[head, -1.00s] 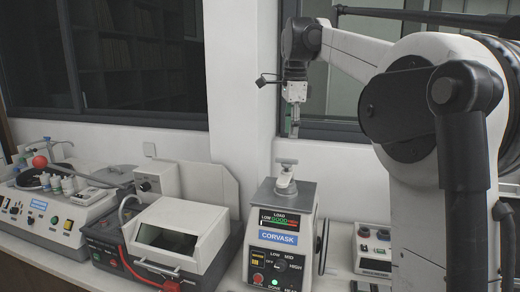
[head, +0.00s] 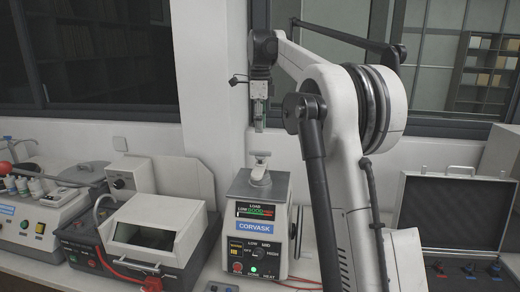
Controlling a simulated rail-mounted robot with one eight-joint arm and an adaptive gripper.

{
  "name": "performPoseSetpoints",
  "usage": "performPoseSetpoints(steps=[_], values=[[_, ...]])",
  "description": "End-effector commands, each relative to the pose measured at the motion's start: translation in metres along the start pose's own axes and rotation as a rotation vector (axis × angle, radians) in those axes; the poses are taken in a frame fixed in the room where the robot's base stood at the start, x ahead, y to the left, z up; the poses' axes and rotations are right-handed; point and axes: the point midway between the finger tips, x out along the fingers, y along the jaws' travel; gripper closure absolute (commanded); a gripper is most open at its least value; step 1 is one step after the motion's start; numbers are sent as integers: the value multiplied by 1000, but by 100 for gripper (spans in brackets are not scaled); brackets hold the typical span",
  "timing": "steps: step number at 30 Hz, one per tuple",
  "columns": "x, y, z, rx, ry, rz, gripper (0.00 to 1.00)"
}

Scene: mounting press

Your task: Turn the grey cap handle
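The grey cap handle (head: 261,155) is a small T-shaped bar on top of the mounting press (head: 256,212), which is a grey and white box labelled CORVASK. Its bar lies roughly left to right in the head view. My gripper (head: 259,125) hangs pointing down almost directly above the handle, with a small gap between them. They do not touch. The fingers are seen edge-on and small, so I cannot tell whether they are open or shut. Nothing held shows below them.
Left of the press stands a machine with a sloped window (head: 143,237) and a red cable. Further left is a machine with small bottles (head: 28,187). An open black case (head: 453,215) lies to the right, beyond my arm. A wall is close behind the press.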

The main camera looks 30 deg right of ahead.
Motion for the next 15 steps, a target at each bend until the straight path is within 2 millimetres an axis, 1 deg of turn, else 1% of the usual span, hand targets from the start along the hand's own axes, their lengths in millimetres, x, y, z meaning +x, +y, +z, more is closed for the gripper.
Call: performPoseSetpoints(steps=[9,15], values=[[49,0,0,-1,0,0,71],[74,0,0,-1,0,0,71]])
